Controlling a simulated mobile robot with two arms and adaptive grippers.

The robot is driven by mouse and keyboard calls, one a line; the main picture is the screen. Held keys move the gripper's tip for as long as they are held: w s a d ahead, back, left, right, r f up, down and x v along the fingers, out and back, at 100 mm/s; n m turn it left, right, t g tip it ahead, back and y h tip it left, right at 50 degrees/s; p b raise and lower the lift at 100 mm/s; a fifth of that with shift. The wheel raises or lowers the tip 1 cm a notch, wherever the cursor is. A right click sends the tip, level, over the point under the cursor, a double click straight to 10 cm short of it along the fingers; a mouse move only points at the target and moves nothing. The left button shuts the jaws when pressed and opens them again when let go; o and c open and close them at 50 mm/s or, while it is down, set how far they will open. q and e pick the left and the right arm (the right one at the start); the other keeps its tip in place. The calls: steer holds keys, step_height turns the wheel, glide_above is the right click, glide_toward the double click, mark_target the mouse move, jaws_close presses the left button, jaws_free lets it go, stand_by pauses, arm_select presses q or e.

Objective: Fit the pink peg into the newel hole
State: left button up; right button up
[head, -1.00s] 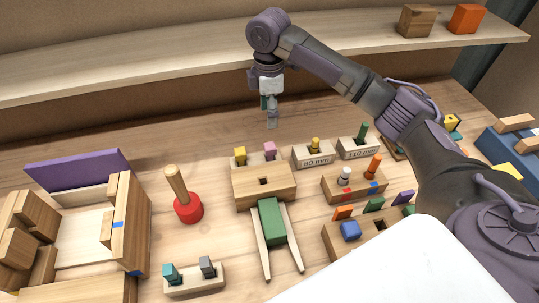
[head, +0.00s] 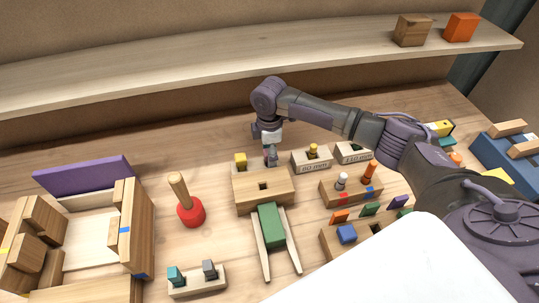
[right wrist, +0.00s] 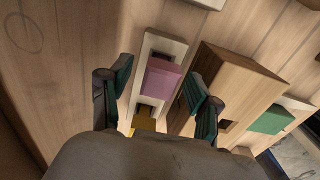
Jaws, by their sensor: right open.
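The pink peg (right wrist: 161,80) stands in a pale holder (right wrist: 152,44) beside a yellow peg, seen in the right wrist view. My right gripper (right wrist: 160,98) is open, with one finger on each side of the pink peg and gaps visible. In the head view my right gripper (head: 271,158) is low over the holder and largely hides the pink peg. The wooden block with a square hole (head: 248,193) stands just in front of the holder. Its dark hole is empty and also shows on the block in the right wrist view (right wrist: 236,82). My left gripper is not in view.
The yellow peg (head: 240,160) stands close left of the gripper. Labelled pale blocks (head: 311,161) stand to the right. A green block (head: 270,225) between two pale strips lies in front. A red-based mallet (head: 190,212) stands at left. A shelf (head: 200,72) runs behind.

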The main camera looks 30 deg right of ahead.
steer(key=c, duration=1.1)
steer(key=shift+o, duration=0.2)
steer(key=shift+r, duration=0.1)
